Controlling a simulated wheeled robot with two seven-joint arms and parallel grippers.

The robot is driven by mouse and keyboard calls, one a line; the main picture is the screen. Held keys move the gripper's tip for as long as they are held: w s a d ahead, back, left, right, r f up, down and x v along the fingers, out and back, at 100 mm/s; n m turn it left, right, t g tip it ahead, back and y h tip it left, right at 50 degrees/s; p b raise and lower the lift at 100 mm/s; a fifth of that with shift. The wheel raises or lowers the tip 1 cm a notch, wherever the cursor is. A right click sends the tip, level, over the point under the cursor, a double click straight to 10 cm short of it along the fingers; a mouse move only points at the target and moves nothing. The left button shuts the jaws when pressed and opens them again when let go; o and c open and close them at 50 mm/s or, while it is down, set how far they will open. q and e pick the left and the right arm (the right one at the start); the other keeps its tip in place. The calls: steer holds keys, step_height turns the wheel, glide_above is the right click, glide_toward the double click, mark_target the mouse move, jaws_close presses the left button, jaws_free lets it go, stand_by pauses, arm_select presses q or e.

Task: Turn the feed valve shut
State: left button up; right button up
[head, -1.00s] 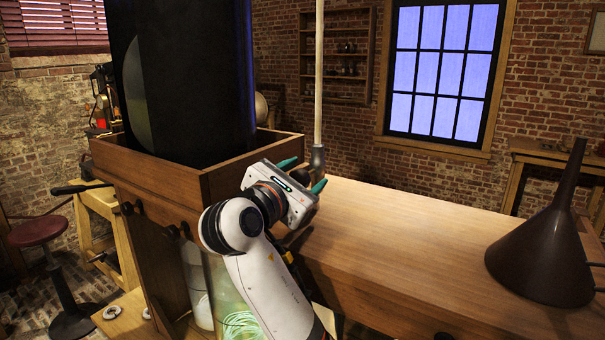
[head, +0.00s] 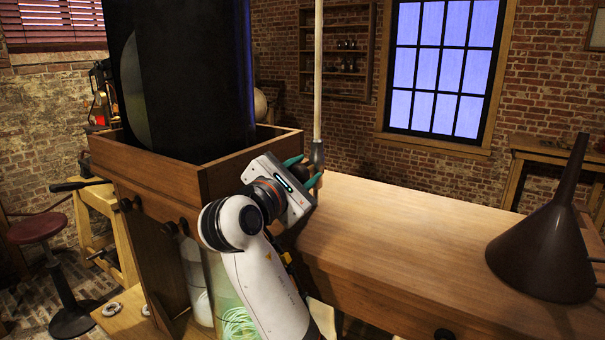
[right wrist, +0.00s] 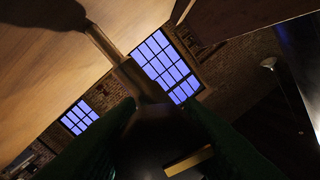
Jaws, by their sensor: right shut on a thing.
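The feed valve appears to be the grey fitting (head: 317,152) at the foot of the pale upright pipe (head: 318,75), beside the wooden box. My right gripper (head: 304,171) reaches it from the front, its green fingers just below the fitting. It is shut on the valve, though the gripped part is mostly hidden behind the gripper body. In the right wrist view a dark grey fitting (right wrist: 142,84) stands between the two dark green fingers. The valve's exact angle cannot be told. My left gripper is in neither view.
The wooden box (head: 150,168) holding a tall black vessel (head: 190,80) stands close left of my right gripper. A dark brown funnel (head: 545,250) stands on the bench (head: 420,235) at right. The bench between is clear. Glass jars (head: 228,300) stand below the box.

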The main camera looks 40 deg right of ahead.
steer(key=m+b, duration=0.1)
steer(key=m, duration=0.2)
steer(key=shift+m, duration=0.4)
steer(key=m+b, duration=0.1)
steer(key=m, duration=0.2)
steer(key=shift+f+m+h+b, duration=0.1)
steer(key=shift+m+h+b, duration=0.2)
steer(key=shift+m+b, duration=0.1)
steer(key=m+b, duration=0.2)
steer(key=m, duration=0.2)
steer(key=shift+m+g+b, duration=0.3)
steer(key=shift+m+b, duration=0.1)
steer(key=shift+m+g+h+b, duration=0.3)
steer(key=shift+m+b, duration=0.8)
steer(key=shift+m, duration=0.9)
steer(key=o, duration=0.9)
steer(key=shift+c, duration=0.2)
steer(key=shift+o, duration=0.5)
steer(key=shift+s+a, duration=0.1)
